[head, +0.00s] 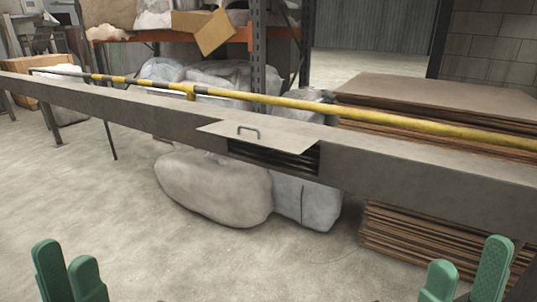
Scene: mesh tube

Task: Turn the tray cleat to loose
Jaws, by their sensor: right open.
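A long grey metal tray (420,185) runs across the head view from left to right. A flat plate with a small handle (262,140) lies over its middle, and dark ribbed lengths (275,158) show in an opening below the plate. I cannot make out a cleat on the tray or tell its position. My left gripper (66,252) is at the bottom left, its green fingers apart with nothing between them. My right gripper (470,252) is at the bottom right, open and empty. Both are in front of the tray and apart from it.
A yellow pole with dark bands (370,117) runs along behind the tray. Grey wrapped bundles (215,185) lie under and behind it. Stacked brown sheets (400,235) stand at the right. A shelf rack (259,45) is behind. The floor in front is clear.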

